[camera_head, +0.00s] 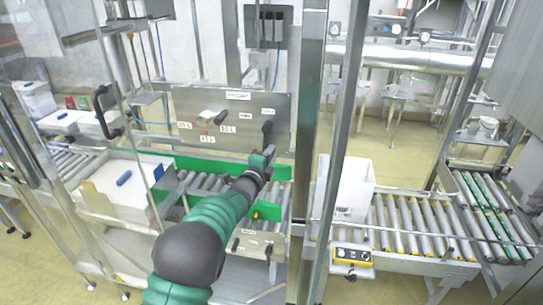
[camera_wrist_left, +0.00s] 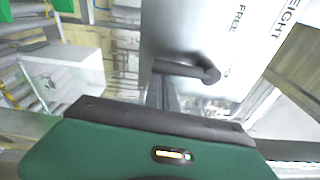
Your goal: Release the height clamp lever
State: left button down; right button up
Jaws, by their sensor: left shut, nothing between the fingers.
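The height clamp lever (camera_head: 267,130) is a short black handle at the right end of the grey metal panel (camera_head: 240,135). In the left wrist view the black lever (camera_wrist_left: 190,70) shows close up on the panel, with the words "HEIGHT" and "FREE" printed beside it. My left gripper (camera_head: 267,153) is shut and empty just below the lever in the head view. A gap seems to lie between them, but I cannot tell whether they touch. My green wrist body fills the bottom of the left wrist view. My right gripper is not in view.
A roller conveyor with green side rails (camera_head: 225,165) runs below the panel. A white box (camera_head: 343,190) stands right of the metal post (camera_head: 307,110). An open carton (camera_head: 115,205) is at left.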

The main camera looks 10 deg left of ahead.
pick_arm(q)
jog(key=a+m+b, duration=0.1)
jog(key=m+b, duration=0.1)
jog(key=b, duration=0.1)
jog(key=a+m+b, duration=0.2)
jog(key=m+b, duration=0.1)
jog(key=a+m+y+b, duration=0.1)
jog(key=a+m+b, duration=0.1)
jog(key=m, duration=0.1)
jog(key=shift+a+r+g+b, duration=0.1)
jog(key=shift+r+g+b, duration=0.2)
jog(key=shift+g+b, duration=0.1)
jog(key=shift+a+r+m+b, duration=0.4)
jog(key=shift+a+r+m, duration=0.2)
jog(key=shift+m, duration=0.6)
jog(key=shift+a+r+m+y, duration=0.35)
jog(key=shift+r+m, duration=0.2)
jog(key=shift+m, duration=0.4)
jog(key=shift+a+r+m+y, duration=0.25)
jog(key=shift+a+r+m, duration=0.25)
jog(key=shift+m, duration=0.45)
jog(key=shift+b, duration=0.35)
